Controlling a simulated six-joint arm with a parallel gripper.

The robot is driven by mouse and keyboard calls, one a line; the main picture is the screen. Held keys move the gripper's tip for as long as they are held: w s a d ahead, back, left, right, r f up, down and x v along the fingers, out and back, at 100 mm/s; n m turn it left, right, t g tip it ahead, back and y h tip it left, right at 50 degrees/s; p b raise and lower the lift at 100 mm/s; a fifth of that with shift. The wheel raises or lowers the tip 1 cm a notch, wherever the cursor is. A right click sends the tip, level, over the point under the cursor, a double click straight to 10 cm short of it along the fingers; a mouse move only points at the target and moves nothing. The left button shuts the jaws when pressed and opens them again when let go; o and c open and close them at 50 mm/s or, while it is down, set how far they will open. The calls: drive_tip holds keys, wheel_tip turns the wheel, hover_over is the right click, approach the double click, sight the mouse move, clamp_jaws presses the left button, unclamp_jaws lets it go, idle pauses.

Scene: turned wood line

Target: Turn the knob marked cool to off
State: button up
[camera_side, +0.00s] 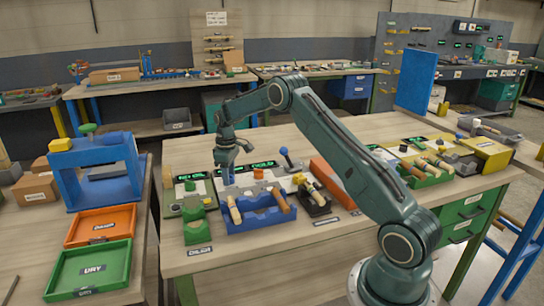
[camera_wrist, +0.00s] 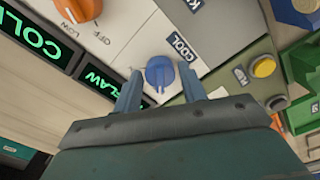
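The blue knob (camera_wrist: 160,73) sits on a white panel (camera_wrist: 133,45) beside a label reading COOL (camera_wrist: 179,46). My gripper (camera_wrist: 160,82) is open, with one finger on each side of the blue knob. A gap shows between the fingers and the knob in the wrist view. Which setting the knob points to is too small to tell. In the side view my gripper (camera_side: 229,168) points down over the panel, and the knob cannot be made out clearly beneath it.
An orange knob (camera_wrist: 80,8) with OFF and LOW marks is on the same panel. Lit green displays (camera_wrist: 105,88) border it. A yellow button (camera_wrist: 264,66) is to the right. A blue tray (camera_side: 262,221) and a green block (camera_side: 197,232) stand in front of the panel.

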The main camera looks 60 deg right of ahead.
drive_tip(key=shift+o, duration=0.8)
wheel_tip(320, 180, up, 14)
idle(0.3)
